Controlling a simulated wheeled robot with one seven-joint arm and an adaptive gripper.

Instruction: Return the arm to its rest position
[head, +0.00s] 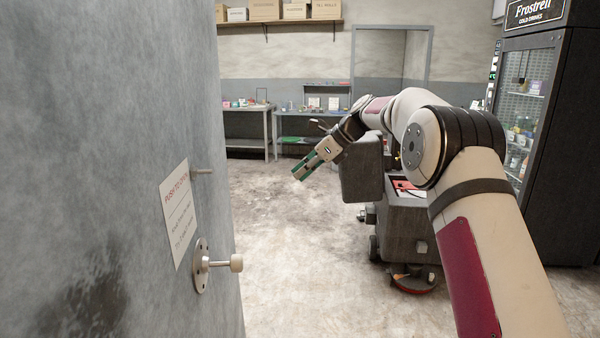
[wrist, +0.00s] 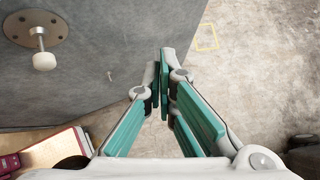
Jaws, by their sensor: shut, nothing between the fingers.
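My gripper (head: 303,168) is at the end of my arm, in the middle of the head view, held over open floor and pointing down to the left. In the wrist view my gripper (wrist: 164,62) shows its green-padded fingers closed together with nothing between them. My arm reaches in from the lower right of the head view, bent at its joints. The grey door (head: 100,130) fills the left of the head view, with a push knob (head: 236,263) on a round plate. My gripper is apart from the door and knob.
A sign (head: 180,212) hangs on the door. A dark wheeled machine (head: 405,240) stands behind my arm. A drinks fridge (head: 560,130) stands at the right. Work tables (head: 245,140) line the back wall. The floor (head: 300,250) between door and machine is clear.

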